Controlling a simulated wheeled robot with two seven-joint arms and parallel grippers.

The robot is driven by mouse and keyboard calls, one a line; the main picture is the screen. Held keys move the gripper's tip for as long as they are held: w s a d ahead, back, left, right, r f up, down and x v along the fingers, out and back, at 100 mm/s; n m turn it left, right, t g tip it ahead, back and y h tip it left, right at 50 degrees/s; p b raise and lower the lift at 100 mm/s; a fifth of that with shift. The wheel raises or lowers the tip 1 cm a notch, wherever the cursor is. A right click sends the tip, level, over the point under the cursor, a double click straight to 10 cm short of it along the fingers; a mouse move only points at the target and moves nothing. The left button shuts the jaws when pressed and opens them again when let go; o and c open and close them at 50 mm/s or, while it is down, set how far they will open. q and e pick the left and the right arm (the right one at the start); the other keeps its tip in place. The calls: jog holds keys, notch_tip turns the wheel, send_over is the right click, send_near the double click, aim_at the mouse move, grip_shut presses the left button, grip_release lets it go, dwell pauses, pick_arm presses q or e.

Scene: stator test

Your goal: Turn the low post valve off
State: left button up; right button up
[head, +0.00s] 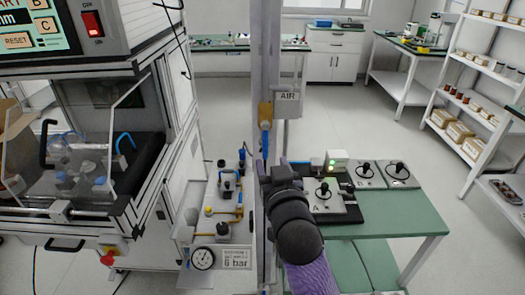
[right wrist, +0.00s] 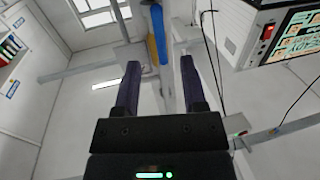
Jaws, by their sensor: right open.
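The grey post (head: 272,60) stands upright in the middle of the head view. On it is a yellow fitting (head: 265,109) with a blue part (head: 265,138) hanging straight down below it, beside an AIR sign (head: 288,97). My right gripper (head: 272,166) is open and points up, just below the blue part and close to the post. In the right wrist view, my right gripper's two dark fingers (right wrist: 160,66) are apart. A blue and yellow piece (right wrist: 160,35) shows beyond and between their tips; I cannot tell whether they touch it. My left gripper is out of view.
A panel with yellow pipes and a gauge (head: 203,258) stands left of the post. A green table (head: 395,215) with several switch boxes is at right. A machine cabinet with a screen (head: 32,35) fills the left. Open floor lies behind.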

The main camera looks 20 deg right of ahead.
aim_at(266, 149)
jog(key=w, duration=0.5)
jog(key=shift+w+d+f+b, duration=0.1)
jog(key=shift+w+d+b, duration=0.15)
jog(key=shift+b, duration=0.15)
grip_shut()
dwell(0.9)
